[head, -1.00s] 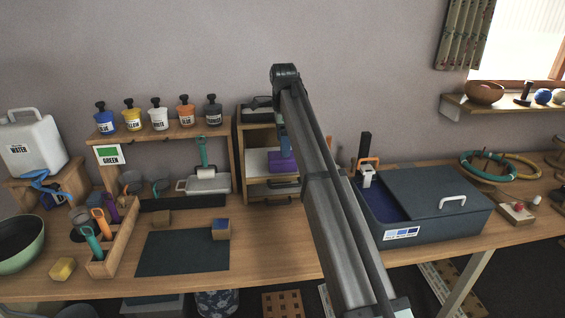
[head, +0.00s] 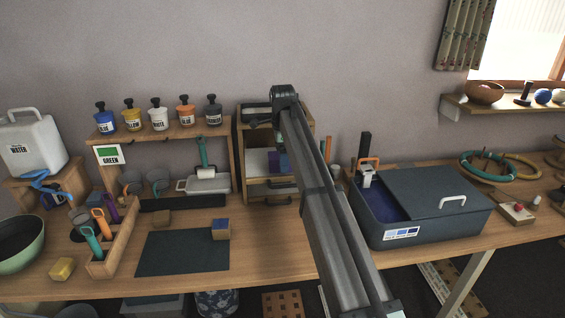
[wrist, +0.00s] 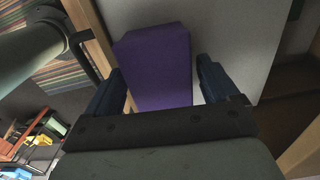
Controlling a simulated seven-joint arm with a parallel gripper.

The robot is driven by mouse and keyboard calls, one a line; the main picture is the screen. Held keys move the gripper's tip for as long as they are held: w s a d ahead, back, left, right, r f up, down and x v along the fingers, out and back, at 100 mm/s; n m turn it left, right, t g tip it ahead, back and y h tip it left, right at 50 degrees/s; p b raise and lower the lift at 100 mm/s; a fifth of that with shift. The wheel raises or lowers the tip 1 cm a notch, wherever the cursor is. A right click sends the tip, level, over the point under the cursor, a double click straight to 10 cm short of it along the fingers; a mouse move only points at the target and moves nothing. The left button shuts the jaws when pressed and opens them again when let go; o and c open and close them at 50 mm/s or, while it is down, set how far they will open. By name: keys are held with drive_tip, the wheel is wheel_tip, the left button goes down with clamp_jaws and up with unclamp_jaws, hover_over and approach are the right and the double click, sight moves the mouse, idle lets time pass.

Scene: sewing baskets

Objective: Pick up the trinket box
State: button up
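A plain purple box (wrist: 155,65), which I take to be the trinket box, lies on a pale surface in the wrist view. In the head view the purple box (head: 285,160) shows in the small wooden cabinet, partly hidden by my arm. My gripper (wrist: 162,80) is open, with one dark blue finger on either side of the box. The left finger is close to the box's edge; a gap shows at the right finger. I cannot tell whether either touches. In the head view the fingers are mostly hidden.
The wooden cabinet (head: 242,150) surrounds the purple box closely, with a wooden edge (wrist: 90,35) beside it. A grey lidded tub (head: 430,215) stands to the right.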

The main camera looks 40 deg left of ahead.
drive_tip(key=c, duration=0.9)
drive_tip(key=shift+o, duration=0.2)
drive_tip(key=shift+r, duration=0.1)
